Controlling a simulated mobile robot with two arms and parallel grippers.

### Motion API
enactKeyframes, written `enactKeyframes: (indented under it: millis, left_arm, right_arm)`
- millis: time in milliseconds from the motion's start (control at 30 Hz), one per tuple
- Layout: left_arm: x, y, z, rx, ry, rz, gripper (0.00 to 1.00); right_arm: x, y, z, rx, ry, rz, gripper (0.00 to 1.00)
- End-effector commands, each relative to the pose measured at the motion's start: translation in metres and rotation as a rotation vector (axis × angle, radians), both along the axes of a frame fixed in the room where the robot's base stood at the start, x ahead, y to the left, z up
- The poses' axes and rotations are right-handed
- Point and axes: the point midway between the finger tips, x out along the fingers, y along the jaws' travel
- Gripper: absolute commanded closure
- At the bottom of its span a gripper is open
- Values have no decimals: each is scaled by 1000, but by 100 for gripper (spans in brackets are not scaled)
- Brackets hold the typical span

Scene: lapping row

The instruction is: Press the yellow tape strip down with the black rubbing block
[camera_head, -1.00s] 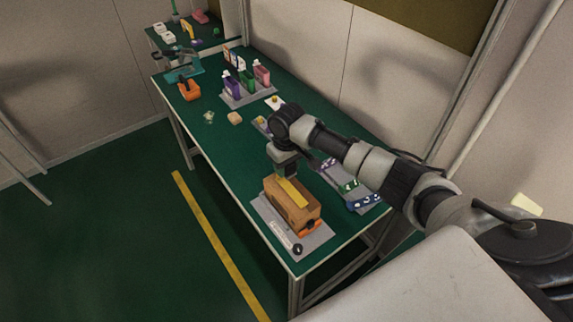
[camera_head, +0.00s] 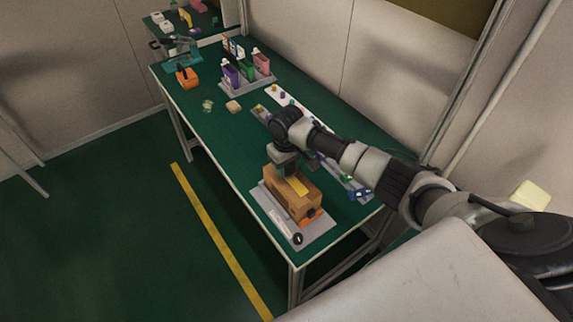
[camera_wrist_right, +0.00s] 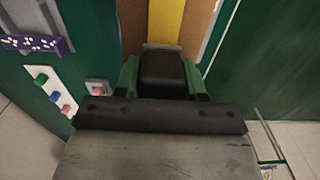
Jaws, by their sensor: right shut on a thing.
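The yellow tape strip (camera_head: 299,187) lies along the top of a brown box (camera_head: 284,199) in the head view. It also shows as a yellow band at the top of the right wrist view (camera_wrist_right: 166,20). My right gripper (camera_head: 287,173) is over the far end of the strip and hides that part. In the right wrist view its green fingers (camera_wrist_right: 163,80) are shut on the black rubbing block (camera_wrist_right: 163,68), which is in line with the strip. I cannot tell whether the block touches the tape. My left gripper is not in view.
The box stands on a grey board (camera_head: 322,232) at the near end of the green table (camera_head: 215,133). An orange tape dispenser (camera_head: 187,77), a small tan block (camera_head: 233,106) and a rack of colored bottles (camera_head: 247,85) are farther back. The table's left side is mostly clear.

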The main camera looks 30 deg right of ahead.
Motion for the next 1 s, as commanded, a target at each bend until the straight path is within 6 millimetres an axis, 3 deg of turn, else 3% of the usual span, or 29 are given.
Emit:
enactKeyframes:
  millis: [1000]
  left_arm:
    - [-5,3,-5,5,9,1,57]
  right_arm:
    - [0,0,-8,0,0,0,79]
